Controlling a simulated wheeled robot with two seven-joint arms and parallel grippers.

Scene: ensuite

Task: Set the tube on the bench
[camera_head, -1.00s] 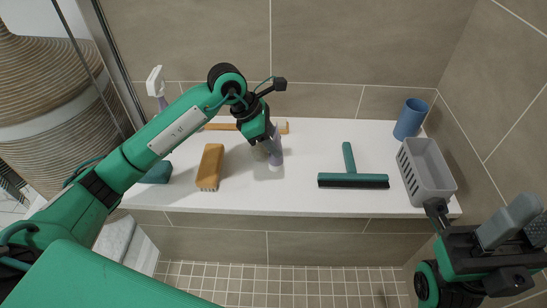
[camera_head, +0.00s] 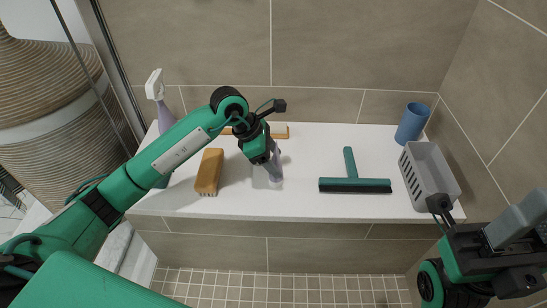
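The tube (camera_head: 276,173) is pale lavender and stands roughly upright at the middle of the white bench (camera_head: 300,202). My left gripper (camera_head: 268,160) reaches over the bench from the left and is shut on the tube's upper part. The wrist and arm hide some of the grip. I cannot tell whether the tube's lower end touches the bench. My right gripper (camera_head: 440,207) is at the front edge of a grey basket (camera_head: 431,178) at the bench's right end. Its fingers are dark and small, so their opening is unclear.
A wooden brush (camera_head: 209,172) lies left of the tube. Another wooden-backed brush (camera_head: 279,131) lies behind, partly hidden by my arm. A green squeegee (camera_head: 354,183) lies right. A blue cup (camera_head: 412,122) and spray bottle (camera_head: 156,88) stand near the ends. Bench between tube and squeegee is clear.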

